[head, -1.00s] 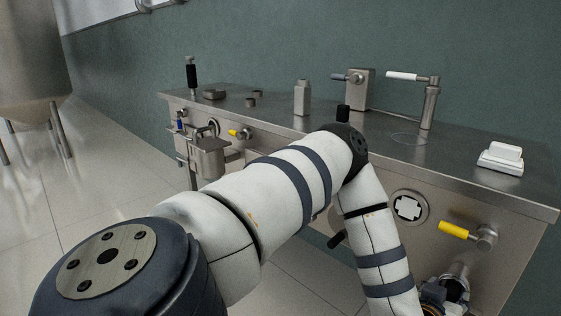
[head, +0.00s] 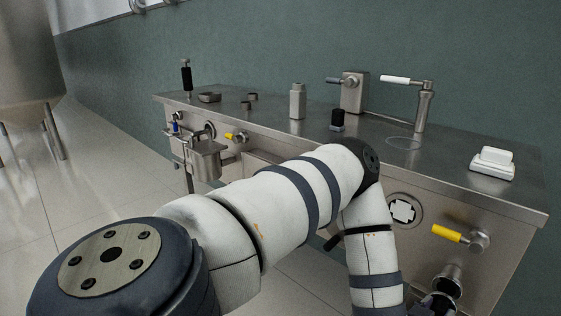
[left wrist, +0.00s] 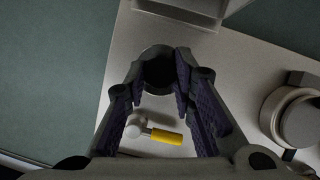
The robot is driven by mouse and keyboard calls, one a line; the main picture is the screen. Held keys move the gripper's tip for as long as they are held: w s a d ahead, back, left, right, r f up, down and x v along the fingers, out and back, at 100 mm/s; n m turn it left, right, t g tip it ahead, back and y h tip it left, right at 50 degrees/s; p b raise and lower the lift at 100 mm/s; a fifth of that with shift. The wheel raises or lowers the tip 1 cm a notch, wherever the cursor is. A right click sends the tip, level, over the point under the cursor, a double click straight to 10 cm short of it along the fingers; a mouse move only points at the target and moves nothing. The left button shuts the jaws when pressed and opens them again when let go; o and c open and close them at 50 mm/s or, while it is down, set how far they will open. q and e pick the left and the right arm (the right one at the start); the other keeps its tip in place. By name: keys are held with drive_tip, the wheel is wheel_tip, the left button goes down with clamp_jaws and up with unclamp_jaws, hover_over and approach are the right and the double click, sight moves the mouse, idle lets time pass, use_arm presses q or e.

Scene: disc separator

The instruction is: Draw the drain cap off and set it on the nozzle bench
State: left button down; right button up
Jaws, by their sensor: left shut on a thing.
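My left gripper (head: 437,303) is low at the bottom edge of the head view, mostly cut off and behind my own arm. In the left wrist view its fingers (left wrist: 160,75) are shut on a dark round piece, which looks like the drain cap (left wrist: 158,67). In the head view the cap cannot be made out. A metal drain pipe (head: 450,276) with a round mouth is just above and beside the gripper; it looks uncovered. The steel bench (head: 440,160) is above the gripper, with a flat top. My right gripper is not in view.
A yellow-handled valve (head: 449,233) and a round port with a white cross (head: 403,210) are on the bench front. A white block (head: 492,164), a nozzle stand (head: 424,110), a bottle (head: 297,101) and a black-topped piece (head: 337,120) stand on top. Bare top lies between them.

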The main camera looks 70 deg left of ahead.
use_arm(q)
drive_tip(key=s+d+p, duration=0.7)
drive_tip(key=s+p, duration=0.3)
drive_tip(key=s, duration=0.2)
drive_tip(key=shift+p, duration=0.3)
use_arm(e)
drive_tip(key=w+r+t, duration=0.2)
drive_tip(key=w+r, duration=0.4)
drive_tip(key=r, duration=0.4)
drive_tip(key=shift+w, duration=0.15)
